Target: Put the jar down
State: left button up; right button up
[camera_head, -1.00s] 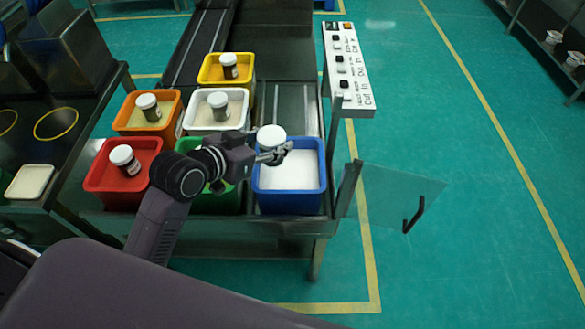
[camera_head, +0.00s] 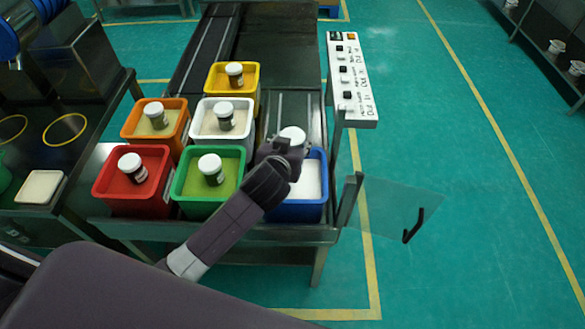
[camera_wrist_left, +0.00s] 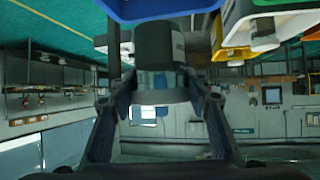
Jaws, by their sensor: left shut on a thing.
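My left gripper (camera_head: 283,152) is shut on a jar with a white lid (camera_head: 293,135), at the back part of the blue bin (camera_head: 296,211). The arm and wrist hide much of the jar in the head view. In the left wrist view the dark jar (camera_wrist_left: 154,45) is between the two fingers (camera_wrist_left: 157,88), close to the blue bin's rim (camera_wrist_left: 165,9). I cannot tell whether the jar touches the white contents of the bin. My right gripper is not in view.
Red (camera_head: 125,201), green (camera_head: 205,205), orange (camera_head: 174,106), white (camera_head: 222,104) and yellow (camera_head: 234,70) bins stand close by, each with a white-lidded jar. A labelled switch panel (camera_head: 351,80) and a clear flap (camera_head: 388,212) are at the right.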

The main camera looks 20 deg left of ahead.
pick_arm(q)
notch_tip(320, 180, down, 12)
jog(key=shift+r, duration=0.2)
jog(key=o, duration=1.3)
jog(key=shift+c, duration=0.2)
jog(key=a+b+v, duration=0.1)
jog(key=v, duration=1.1)
jog(key=shift+d, duration=0.5)
